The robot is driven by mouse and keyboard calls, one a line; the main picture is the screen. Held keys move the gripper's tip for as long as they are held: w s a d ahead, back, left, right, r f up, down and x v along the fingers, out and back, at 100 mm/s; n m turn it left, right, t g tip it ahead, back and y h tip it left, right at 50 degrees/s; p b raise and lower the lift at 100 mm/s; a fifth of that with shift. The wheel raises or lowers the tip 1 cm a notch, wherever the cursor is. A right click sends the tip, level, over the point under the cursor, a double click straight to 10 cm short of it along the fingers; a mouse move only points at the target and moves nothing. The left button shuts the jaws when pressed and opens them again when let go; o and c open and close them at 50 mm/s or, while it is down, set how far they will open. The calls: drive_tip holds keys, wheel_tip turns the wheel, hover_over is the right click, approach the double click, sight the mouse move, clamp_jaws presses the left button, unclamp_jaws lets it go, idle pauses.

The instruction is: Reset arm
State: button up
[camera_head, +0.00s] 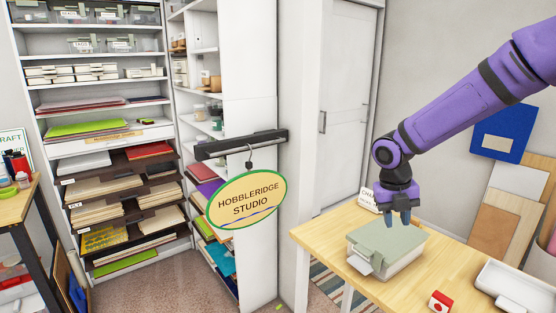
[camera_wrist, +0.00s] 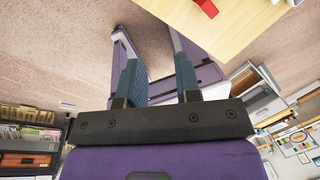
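My purple arm reaches in from the right in the head view. My gripper (camera_head: 401,218) points downward there, and in the picture its fingertips show just above the lidded box. In the wrist view my gripper (camera_wrist: 155,62) has its two blue-grey fingers apart with nothing between them. Carpet and purple parts, which look like my own body, show beyond the fingers. A grey-green lidded box (camera_head: 390,240) sits on the wooden table (camera_head: 325,236). The box does not show in the wrist view. I cannot tell how far the fingers are from it.
A red-and-white small block (camera_head: 440,301) and a white tray (camera_head: 515,288) are on the table. A small sign card (camera_head: 367,199) stands behind the box. Shelves (camera_head: 95,80) of paper and a hanging oval sign (camera_head: 246,199) are at left. Boards lean on the right wall.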

drive_tip(key=s+r+m+t, duration=0.2)
drive_tip(key=s+r+m, duration=0.3)
drive_tip(key=s+m, duration=0.4)
drive_tip(key=s+r+m+t+y, duration=0.1)
drive_tip(key=s+r+m, duration=0.5)
drive_tip(key=m, duration=0.8)
drive_tip(key=s+r+m+t+y, duration=0.1)
drive_tip(key=s+r+m+t, duration=0.1)
drive_tip(key=s+r+m, duration=0.4)
drive_tip(key=s+m, duration=0.5)
drive_tip(key=s, duration=0.1)
drive_tip(key=shift+s+d+r+m+t, duration=0.15)
drive_tip(key=shift+s+d+m+t, duration=0.15)
drive_tip(key=shift+s+d, duration=0.1)
